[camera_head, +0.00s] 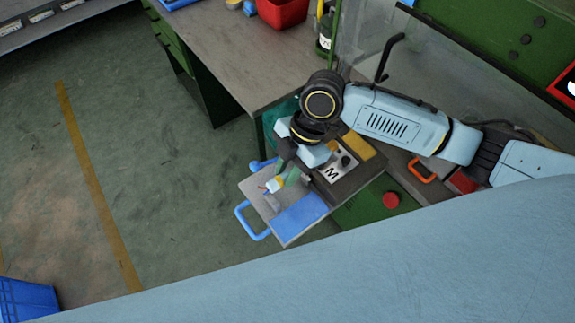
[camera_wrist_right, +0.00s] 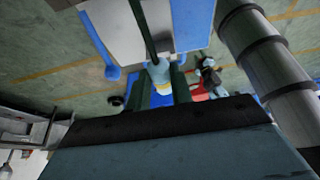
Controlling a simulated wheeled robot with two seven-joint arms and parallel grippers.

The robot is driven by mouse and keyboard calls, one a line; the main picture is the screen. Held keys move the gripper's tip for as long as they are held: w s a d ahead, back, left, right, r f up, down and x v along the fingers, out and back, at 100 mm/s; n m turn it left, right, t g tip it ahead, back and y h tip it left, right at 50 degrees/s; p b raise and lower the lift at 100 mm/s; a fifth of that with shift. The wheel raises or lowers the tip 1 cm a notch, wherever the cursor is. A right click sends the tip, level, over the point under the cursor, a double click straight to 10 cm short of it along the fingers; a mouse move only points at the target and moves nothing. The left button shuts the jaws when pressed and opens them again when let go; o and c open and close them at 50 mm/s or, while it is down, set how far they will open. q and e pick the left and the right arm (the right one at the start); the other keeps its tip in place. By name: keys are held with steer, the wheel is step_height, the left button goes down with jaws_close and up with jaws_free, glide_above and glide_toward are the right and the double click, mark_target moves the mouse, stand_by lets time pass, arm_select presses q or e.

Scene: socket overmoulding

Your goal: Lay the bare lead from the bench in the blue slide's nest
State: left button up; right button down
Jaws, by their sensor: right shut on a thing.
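My right gripper (camera_head: 280,182) is above the pulled-out tray of the blue slide (camera_head: 300,215). It is shut on the lead (camera_head: 273,185), a small pale and yellow piece with a red tip on its left. In the right wrist view the lead (camera_wrist_right: 160,74) sits between the two dark fingers of the right gripper (camera_wrist_right: 161,86). The slide has a grey metal top, a blue block and a blue handle (camera_head: 252,220); its blue part also shows in the right wrist view (camera_wrist_right: 192,22). I cannot make out the nest or whether the lead touches the slide. My left gripper is out of view.
A plate marked M (camera_head: 333,172) and a yellow block (camera_head: 357,146) lie right of the slide. An orange handle (camera_head: 422,171) and a red button (camera_head: 390,200) are farther right. The grey bench (camera_head: 225,50) holds a red bin (camera_head: 283,12). Open floor lies left.

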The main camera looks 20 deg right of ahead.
steer(key=shift+f+b, duration=1.05)
steer(key=shift+f, duration=1.3)
steer(key=c, duration=1.2)
jaws_free()
steer(key=shift+o, duration=0.2)
steer(key=shift+r, duration=0.1)
steer(key=p+v, duration=1.2)
steer(key=v, duration=0.1)
steer(key=shift+r, duration=0.15)
